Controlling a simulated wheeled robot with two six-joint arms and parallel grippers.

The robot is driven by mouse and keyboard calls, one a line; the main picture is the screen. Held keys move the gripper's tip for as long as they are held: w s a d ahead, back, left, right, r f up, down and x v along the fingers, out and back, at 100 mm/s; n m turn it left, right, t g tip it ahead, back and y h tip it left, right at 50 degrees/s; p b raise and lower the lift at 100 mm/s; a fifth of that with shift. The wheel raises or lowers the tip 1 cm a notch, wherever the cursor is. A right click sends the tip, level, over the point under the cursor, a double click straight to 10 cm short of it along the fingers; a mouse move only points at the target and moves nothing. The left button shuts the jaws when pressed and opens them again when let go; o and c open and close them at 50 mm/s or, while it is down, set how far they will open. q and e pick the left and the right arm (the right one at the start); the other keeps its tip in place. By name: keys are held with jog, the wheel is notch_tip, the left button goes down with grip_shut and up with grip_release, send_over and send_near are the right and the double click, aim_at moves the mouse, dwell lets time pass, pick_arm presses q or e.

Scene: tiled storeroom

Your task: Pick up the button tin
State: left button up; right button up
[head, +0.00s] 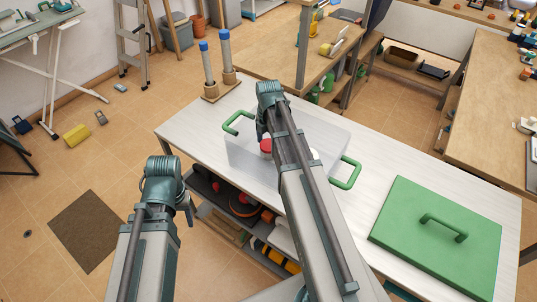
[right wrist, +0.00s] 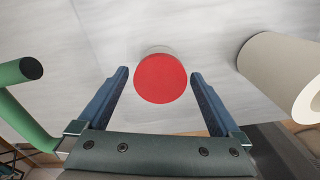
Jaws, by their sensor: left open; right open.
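A round tin with a red top (right wrist: 160,79), which I take to be the button tin, stands between the fingertips of my right gripper (right wrist: 159,75) in the right wrist view. The fingers are open, one on each side, and I see no clear contact. In the head view the red top (head: 265,146) shows beside my right forearm, within the outline of a see-through box (head: 240,158) with green handles. My right gripper (head: 262,133) is mostly hidden there by its own arm. My left gripper (head: 188,210) is open and empty, left of the table's front edge.
A green lid-like panel (head: 425,255) with a handle lies at the table's right. A stand with two blue-tipped posts (head: 209,65) is at the back left corner. A cream cylinder (right wrist: 275,65) and a green handle (right wrist: 18,105) flank the tin in the wrist view.

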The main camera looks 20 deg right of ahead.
aim_at(269, 145)
jog(key=shift+f+b, duration=0.3)
jog(key=shift+f, duration=0.45)
pick_arm(q)
jog(key=shift+f, duration=0.7)
pick_arm(e)
jog(key=shift+r, duration=0.1)
jog(key=c, duration=1.4)
pick_arm(q)
jog(key=shift+r, duration=0.15)
pick_arm(e)
jog(key=shift+r, duration=0.1)
pick_arm(q)
notch_tip(269, 145, up, 10)
jog(key=p, duration=1)
pick_arm(e)
notch_tip(269, 145, up, 10)
jog(key=shift+f, duration=0.1)
